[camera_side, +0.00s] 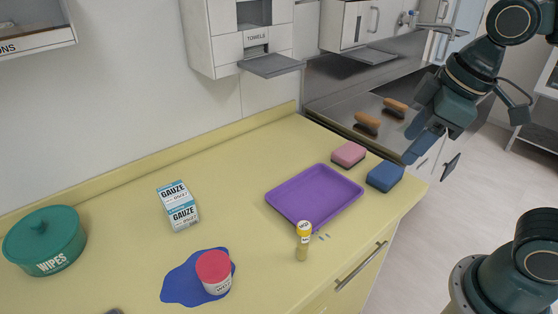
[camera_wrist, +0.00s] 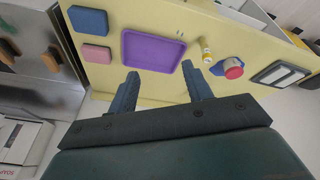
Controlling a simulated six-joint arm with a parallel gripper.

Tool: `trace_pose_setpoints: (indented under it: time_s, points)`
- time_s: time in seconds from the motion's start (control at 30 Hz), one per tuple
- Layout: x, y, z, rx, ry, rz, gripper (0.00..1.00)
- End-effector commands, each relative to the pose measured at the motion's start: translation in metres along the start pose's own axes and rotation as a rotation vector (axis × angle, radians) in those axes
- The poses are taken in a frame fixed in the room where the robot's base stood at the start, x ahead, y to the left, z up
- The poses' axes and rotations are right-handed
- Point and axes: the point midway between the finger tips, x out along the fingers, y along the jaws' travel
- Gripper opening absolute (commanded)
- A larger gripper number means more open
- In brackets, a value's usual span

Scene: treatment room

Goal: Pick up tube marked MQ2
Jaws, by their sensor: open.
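A small tube (camera_side: 302,248) with a yellow cap stands upright on the yellow counter, close to the front edge of the purple tray. The print on its cap is too small to read. The tube also shows in the wrist view (camera_wrist: 206,52), beyond my right finger. My gripper (camera_side: 433,158) is open and empty, high at the right, past the counter's end and well apart from the tube. In the wrist view both fingers (camera_wrist: 160,72) are spread with nothing between them.
The purple tray (camera_side: 277,198) is empty. Pink (camera_side: 348,154) and blue (camera_side: 385,176) sponges sit beyond it. A red-lidded jar (camera_side: 214,270) stands at a blue spill (camera_side: 178,285). Brushes (camera_side: 367,123) lie by the sink.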

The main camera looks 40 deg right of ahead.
Motion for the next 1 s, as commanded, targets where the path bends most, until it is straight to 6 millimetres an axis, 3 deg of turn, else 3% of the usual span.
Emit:
trace_pose_setpoints:
  time_s: [0.37,0.6,0.8,1.0]
  points:
    - [0.038,-0.034,-0.063,-0.514,-0.120,-0.119,0.50]
    - [0.070,-0.067,-0.095,-0.835,-0.181,-0.202,0.50]
    - [0.092,-0.092,-0.111,-1.042,-0.214,-0.259,0.50]
    - [0.102,-0.103,-0.116,-1.127,-0.226,-0.284,0.50]
